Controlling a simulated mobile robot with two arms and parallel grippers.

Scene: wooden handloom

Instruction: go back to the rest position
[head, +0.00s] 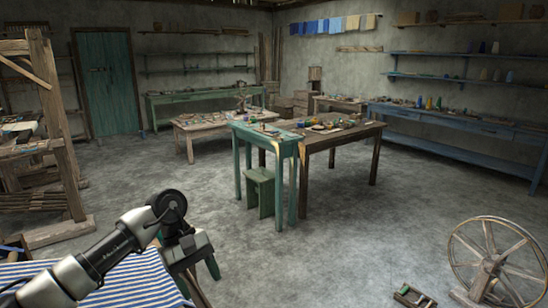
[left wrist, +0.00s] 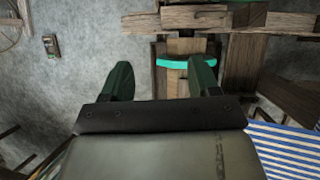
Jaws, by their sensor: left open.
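My left arm comes in from the lower left of the head view, above a blue-and-white striped cloth (head: 148,275). Beyond the fingers are wooden beams (left wrist: 245,18) and a curved turquoise band (left wrist: 188,64). Whether the fingers touch anything cannot be told. My right gripper is in neither view.
The wooden loom frame (head: 62,130) stands at the left. A green table (head: 240,134) and a brown table (head: 345,134) stand mid-room with a green stool (head: 260,186). A spinning wheel (head: 488,266) is at lower right. The grey floor (head: 340,245) between is mostly clear.

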